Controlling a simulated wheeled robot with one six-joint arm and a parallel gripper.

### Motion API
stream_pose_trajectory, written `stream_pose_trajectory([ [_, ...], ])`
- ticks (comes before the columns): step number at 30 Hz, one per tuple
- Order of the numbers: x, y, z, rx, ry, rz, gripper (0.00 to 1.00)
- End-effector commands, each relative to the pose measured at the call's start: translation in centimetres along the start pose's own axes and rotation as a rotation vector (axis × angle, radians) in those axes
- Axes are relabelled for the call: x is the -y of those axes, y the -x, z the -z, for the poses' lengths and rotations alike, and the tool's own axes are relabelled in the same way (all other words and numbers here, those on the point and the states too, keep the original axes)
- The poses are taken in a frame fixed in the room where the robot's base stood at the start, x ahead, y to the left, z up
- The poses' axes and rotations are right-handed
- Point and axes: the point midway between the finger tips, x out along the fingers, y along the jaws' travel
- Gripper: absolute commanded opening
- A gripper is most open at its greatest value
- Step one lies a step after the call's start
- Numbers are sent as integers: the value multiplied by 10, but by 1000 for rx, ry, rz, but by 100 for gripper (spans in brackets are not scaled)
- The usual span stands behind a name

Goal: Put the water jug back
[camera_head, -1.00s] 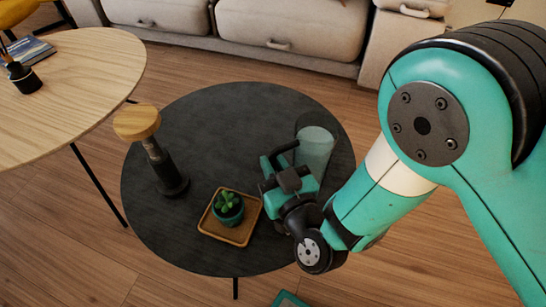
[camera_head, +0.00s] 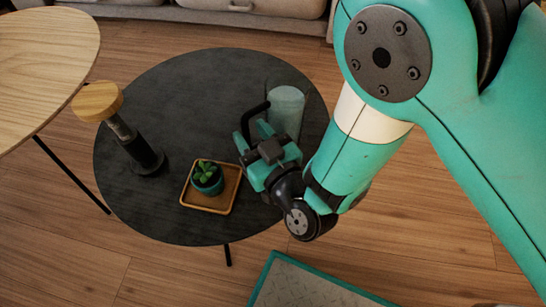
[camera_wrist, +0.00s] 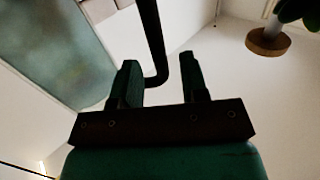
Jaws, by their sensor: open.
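The water jug (camera_head: 286,112) is a clear, pale greenish vessel with a black handle (camera_head: 252,112). It stands upright on the right part of the dark round table (camera_head: 200,75). My gripper (camera_head: 259,146) is at the jug's handle side, just in front of the jug. In the wrist view my gripper (camera_wrist: 161,78) has its two fingers apart, and the lower bend of the handle (camera_wrist: 157,60) shows between them, with gaps on both sides. The jug's body (camera_wrist: 60,50) fills the upper left there. My gripper hides the jug's lower part in the head view.
A small potted succulent (camera_head: 207,177) sits on a square wooden tray (camera_head: 222,199), close left of my gripper. A dark stand with a round wooden top (camera_head: 97,100) is farther left. A light wooden table (camera_head: 45,60) is at the upper left, and a sofa (camera_head: 235,8) is behind.

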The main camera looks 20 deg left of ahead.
Motion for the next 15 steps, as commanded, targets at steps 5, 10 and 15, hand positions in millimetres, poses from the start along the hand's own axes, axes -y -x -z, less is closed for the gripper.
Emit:
stream_pose_trajectory([
  [5, 2, 46, 1, 7, 3, 5, 41],
  [10, 1, 80, -5, -1, 0, 4, 41],
  [15, 0, 92, -5, -1, 0, 3, 41],
])
